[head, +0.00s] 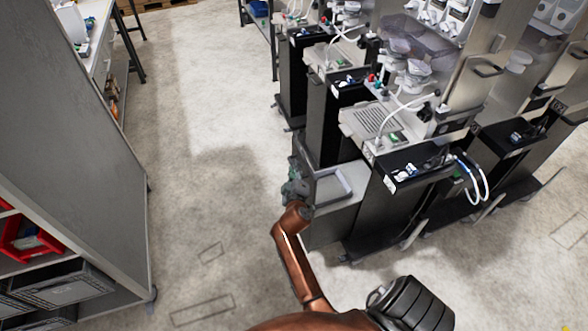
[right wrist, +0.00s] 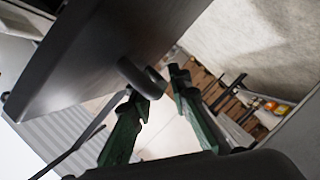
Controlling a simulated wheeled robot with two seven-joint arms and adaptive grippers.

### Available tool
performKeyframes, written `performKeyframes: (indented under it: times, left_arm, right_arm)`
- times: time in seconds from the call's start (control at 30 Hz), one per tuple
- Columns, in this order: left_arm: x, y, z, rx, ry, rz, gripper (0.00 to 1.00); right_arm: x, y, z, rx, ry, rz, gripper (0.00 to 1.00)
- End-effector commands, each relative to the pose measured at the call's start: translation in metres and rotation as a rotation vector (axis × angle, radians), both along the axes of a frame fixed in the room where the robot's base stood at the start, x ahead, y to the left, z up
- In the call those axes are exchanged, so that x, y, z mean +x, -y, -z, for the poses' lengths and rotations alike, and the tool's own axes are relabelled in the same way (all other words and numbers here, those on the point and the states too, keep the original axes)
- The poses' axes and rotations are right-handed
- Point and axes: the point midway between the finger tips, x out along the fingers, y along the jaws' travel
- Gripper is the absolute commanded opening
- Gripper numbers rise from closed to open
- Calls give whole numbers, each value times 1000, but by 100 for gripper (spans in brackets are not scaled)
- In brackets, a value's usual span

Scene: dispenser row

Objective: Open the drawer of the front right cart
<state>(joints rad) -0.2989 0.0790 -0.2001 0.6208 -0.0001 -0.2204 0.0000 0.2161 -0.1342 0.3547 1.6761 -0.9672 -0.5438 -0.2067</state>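The front right cart (head: 385,205) is a dark cabinet with a machine on top. Its drawer (head: 340,190) stands pulled out to the left, showing a light grey inside. My right gripper (head: 296,185) is at the outer face of the drawer's dark front panel. In the right wrist view the two green fingers (right wrist: 157,85) are spread apart. A dark curved handle (right wrist: 143,78) on the drawer front (right wrist: 110,50) lies between the fingertips, close to the left finger, with a gap to the other. Whether it touches a finger is unclear. My left gripper is not in view.
More dark carts with machines stand in a row behind (head: 325,110) and to the right. A grey shelf unit (head: 70,130) with a red bin (head: 28,238) is at the left. The concrete floor (head: 205,130) between shelf and carts is clear.

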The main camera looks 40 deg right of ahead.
Motion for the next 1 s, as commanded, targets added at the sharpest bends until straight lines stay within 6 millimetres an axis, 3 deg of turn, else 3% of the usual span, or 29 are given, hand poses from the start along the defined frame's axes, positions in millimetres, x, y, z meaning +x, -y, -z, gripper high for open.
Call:
performKeyframes:
  times: [0.27, 0.37, 0.57, 0.63, 0.67, 0.7, 1.0]
  left_arm:
    - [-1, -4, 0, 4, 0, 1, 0]
    - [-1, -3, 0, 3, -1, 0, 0]
    - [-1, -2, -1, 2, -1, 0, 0]
    - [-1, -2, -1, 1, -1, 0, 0]
    - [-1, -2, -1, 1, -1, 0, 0]
    - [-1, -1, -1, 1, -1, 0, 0]
    - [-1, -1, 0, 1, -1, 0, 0]
  right_arm:
    - [1, 0, -6, -2, 6, -1, 17]
    - [1, 0, -18, -3, 7, -1, 17]
    - [2, 0, -62, -9, 17, -4, 17]
    - [3, 0, -77, -12, 19, -4, 24]
    - [3, 0, -83, -14, 19, -4, 18]
    - [3, 0, -89, -14, 18, -4, 17]
    - [1, 0, -104, -4, 6, -2, 17]
